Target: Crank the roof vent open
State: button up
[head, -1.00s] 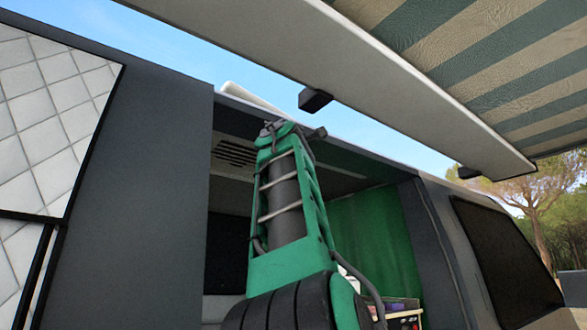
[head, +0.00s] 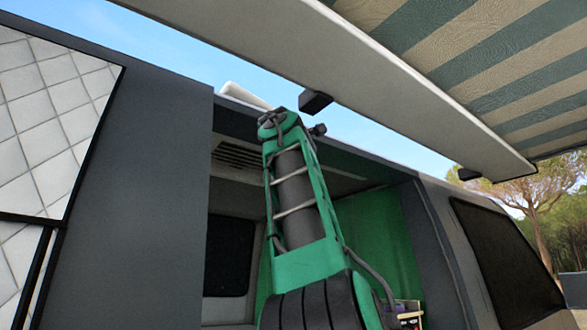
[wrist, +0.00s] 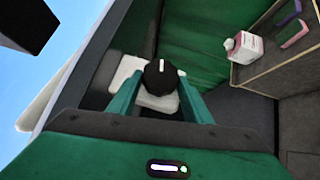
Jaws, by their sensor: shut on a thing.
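A round black knob (wrist: 158,82) with a white line on it sits between the green fingers of my gripper (wrist: 163,92) in the wrist view. My gripper is shut on this knob, which I take for the vent's crank knob. White pieces (wrist: 127,70) show behind and below the knob; I cannot tell how they join it. A white lid-like panel (head: 243,96) shows at the van's roof edge in the head view, tilted against the sky. In the head view my own arm hides the gripper and the knob.
A striped awning (head: 480,70) and its pale rail hang overhead at right, with a black block (head: 315,102) close to my arm. A slatted grille (head: 238,157) is in the van ceiling. A shelf (wrist: 262,72) with a white-and-pink bottle (wrist: 244,46) stands right in the wrist view.

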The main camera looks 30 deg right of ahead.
jog(key=shift+a+r, duration=0.2)
jog(key=shift+a, duration=0.15)
jog(key=o, duration=1)
jog(key=shift+w, duration=0.1)
jog(key=shift+o, duration=0.2)
jog(key=shift+d+f, duration=0.1)
jog(key=shift+f, duration=0.05)
jog(key=v, duration=1)
jog(key=shift+s+a, duration=0.2)
jog(key=shift+a, duration=0.05)
